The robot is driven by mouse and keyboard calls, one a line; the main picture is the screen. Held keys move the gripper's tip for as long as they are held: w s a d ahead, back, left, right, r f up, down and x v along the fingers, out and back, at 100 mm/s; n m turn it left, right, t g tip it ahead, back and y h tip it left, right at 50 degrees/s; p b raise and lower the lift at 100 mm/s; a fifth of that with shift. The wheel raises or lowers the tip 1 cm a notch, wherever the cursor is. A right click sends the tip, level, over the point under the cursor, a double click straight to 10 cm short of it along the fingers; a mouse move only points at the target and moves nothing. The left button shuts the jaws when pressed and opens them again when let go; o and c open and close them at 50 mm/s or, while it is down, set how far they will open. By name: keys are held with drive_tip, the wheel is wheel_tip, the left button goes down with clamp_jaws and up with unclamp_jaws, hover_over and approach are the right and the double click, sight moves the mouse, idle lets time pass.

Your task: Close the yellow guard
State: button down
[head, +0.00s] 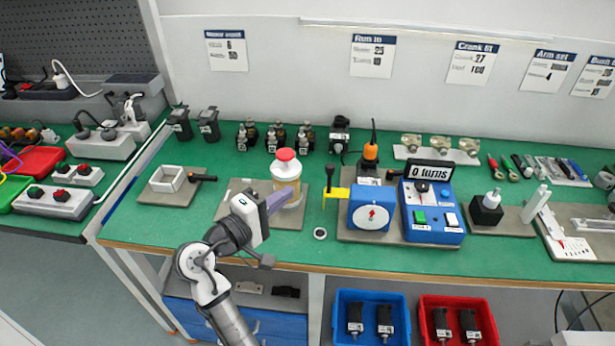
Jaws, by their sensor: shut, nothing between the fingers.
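The yellow guard (338,193) is a small bright yellow piece at the left side of a blue box (370,214) with a red arrow on its white round face. A dark upright post stands at the guard's left end. I cannot tell from this view whether the guard is open or closed. My gripper (287,199) is shut and empty, to the left of the guard and apart from it. It is in front of an amber, see-through cylinder with a red cap (285,155) and hides part of it; I cannot tell whether they touch.
A blue control box (433,210) with a "0 turns" display stands right of the arrow box. A small round part (320,233) lies near the front edge. A white open box (167,179) is at left. Bare green bench shows at front left (150,225).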

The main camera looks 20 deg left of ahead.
drive_tip(key=p+x, duration=0.2)
drive_tip(key=x, duration=0.7)
drive_tip(key=shift+w, duration=0.25)
drive_tip(key=shift+d, duration=0.1)
drive_tip(key=w+d+p, duration=0.1)
drive_tip(key=w+d, duration=0.1)
drive_tip(key=d, duration=0.5)
drive_tip(key=shift+d+p, duration=0.35)
drive_tip(key=shift+p, duration=0.05)
drive_tip(key=shift+d, duration=0.1)
drive_tip(key=shift+s, duration=0.1)
